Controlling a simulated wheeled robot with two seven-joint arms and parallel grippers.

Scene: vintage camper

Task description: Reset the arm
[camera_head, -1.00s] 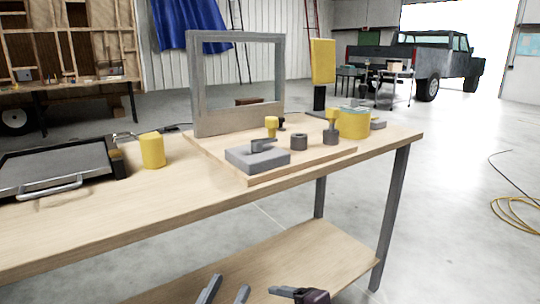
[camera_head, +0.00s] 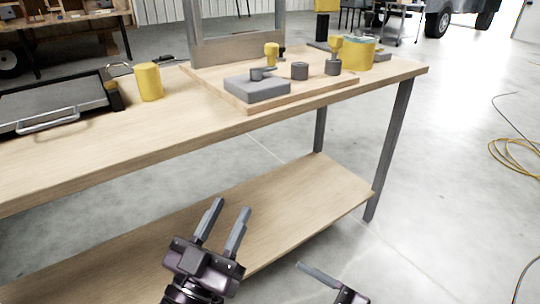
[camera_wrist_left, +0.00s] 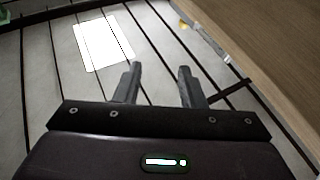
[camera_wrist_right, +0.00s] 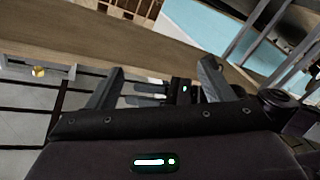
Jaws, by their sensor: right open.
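My left gripper (camera_head: 228,207) is in front of the workbench, over its lower shelf in the picture, with its two grey fingers apart and nothing between them. The left wrist view shows the same open, empty fingers (camera_wrist_left: 160,76). My right gripper (camera_head: 318,275) shows only partly at the bottom of the head view, right of the left one. In the right wrist view its fingers (camera_wrist_right: 160,72) are wide apart. A dark part with a green light shows beyond them, and I see nothing held.
The workbench top (camera_head: 155,125) holds a yellow cylinder (camera_head: 148,82), a black case (camera_head: 50,95) and a board with a grey block (camera_head: 257,89) and several small parts. The lower shelf (camera_head: 300,195) is bare. Yellow hose (camera_head: 515,155) lies on the open floor at right.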

